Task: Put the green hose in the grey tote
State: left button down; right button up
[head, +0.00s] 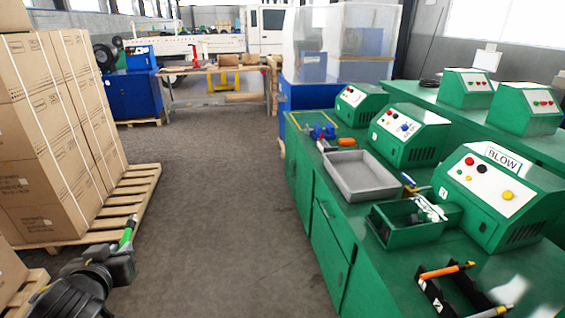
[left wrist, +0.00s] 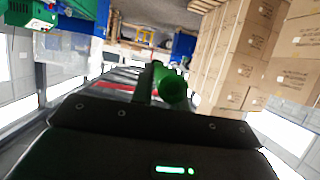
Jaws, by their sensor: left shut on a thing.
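The green hose (head: 128,232) is held in my left gripper (head: 124,248), at the lower left of the head view. The gripper is shut on it, and the hose sticks up from the fingers, clear of any surface I can see. In the left wrist view the hose (left wrist: 174,89) shows its round end close to the gripper (left wrist: 155,88). The grey tote (head: 343,184) sits on the green bench (head: 313,192) to the right, well away from the gripper. Its visible inside looks empty. My right gripper is not in view.
Stacked cartons (head: 50,130) on a wooden pallet (head: 135,190) stand at the left, near my left arm. Green crimper machines (head: 408,138) line the bench beyond the tote. A black rack (head: 437,296) with an orange-handled tool is at the front. Open floor (head: 215,200) lies between.

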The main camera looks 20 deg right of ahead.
aim_at(354, 186)
jog(key=i, duration=2.3)
jog(key=z, duration=3.15)
